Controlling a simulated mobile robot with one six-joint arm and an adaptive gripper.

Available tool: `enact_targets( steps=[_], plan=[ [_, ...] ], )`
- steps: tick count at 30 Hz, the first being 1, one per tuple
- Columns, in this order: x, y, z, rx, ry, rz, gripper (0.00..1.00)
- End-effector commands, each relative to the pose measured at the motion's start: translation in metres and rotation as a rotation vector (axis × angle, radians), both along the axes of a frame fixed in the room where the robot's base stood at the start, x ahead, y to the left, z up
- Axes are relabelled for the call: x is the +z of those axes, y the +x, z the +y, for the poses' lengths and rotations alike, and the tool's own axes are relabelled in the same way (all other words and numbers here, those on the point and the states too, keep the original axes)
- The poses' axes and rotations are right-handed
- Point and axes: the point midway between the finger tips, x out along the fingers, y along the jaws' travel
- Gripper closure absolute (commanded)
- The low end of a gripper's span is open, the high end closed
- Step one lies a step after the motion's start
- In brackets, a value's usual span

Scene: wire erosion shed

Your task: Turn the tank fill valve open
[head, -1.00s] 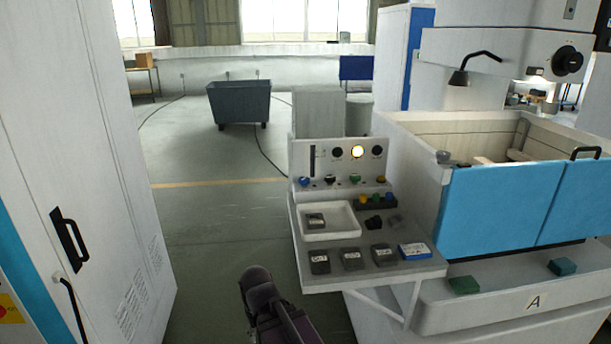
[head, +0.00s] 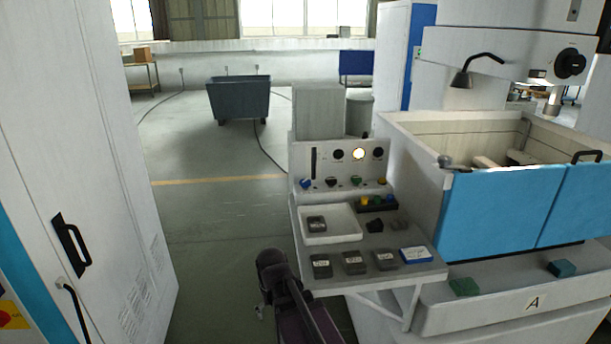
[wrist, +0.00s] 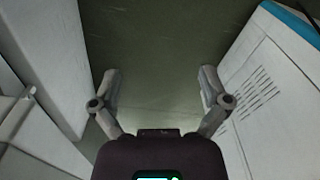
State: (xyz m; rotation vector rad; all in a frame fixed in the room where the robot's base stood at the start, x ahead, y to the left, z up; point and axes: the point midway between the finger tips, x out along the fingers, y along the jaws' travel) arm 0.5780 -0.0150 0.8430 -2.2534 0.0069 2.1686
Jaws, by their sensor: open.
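A valve marked as the tank fill valve cannot be picked out at this size. The likely places in the head view are the small coloured knobs (head: 331,182) along the foot of the console panel (head: 340,162), and a grey round knob (head: 445,162) on the near left corner of the work tank (head: 440,130). My gripper (wrist: 161,75) is open and empty in the wrist view, its two fingers spread over bare floor. In the head view my arm is low, left of and in front of the console shelf, apart from all of these; the fingers are mostly hidden there.
The console shelf (head: 340,258) holds a white tray (head: 345,237) and several small blocks. A tall white cabinet (head: 90,130) with a black handle stands left; its vents (wrist: 252,95) show at right in the wrist view. Open floor (head: 215,230) lies between. A grey bin (head: 238,98) stands behind.

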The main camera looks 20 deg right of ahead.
Motion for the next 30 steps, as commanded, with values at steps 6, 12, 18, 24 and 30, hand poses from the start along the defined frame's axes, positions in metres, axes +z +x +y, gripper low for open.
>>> enact_targets(
  steps=[6,12,18,24,30],
  plan=[
    [0.053,0.058,-0.025,-0.024,0.005,-0.050,0.04],
    [0.094,0.107,-0.053,-0.041,0.006,-0.100,0.04],
    [0.135,0.154,-0.085,-0.059,0.004,-0.149,0.04],
    [0.176,0.200,-0.121,-0.077,0.000,-0.199,0.04],
    [0.218,0.243,-0.160,-0.096,-0.008,-0.248,0.04]
  ],
)
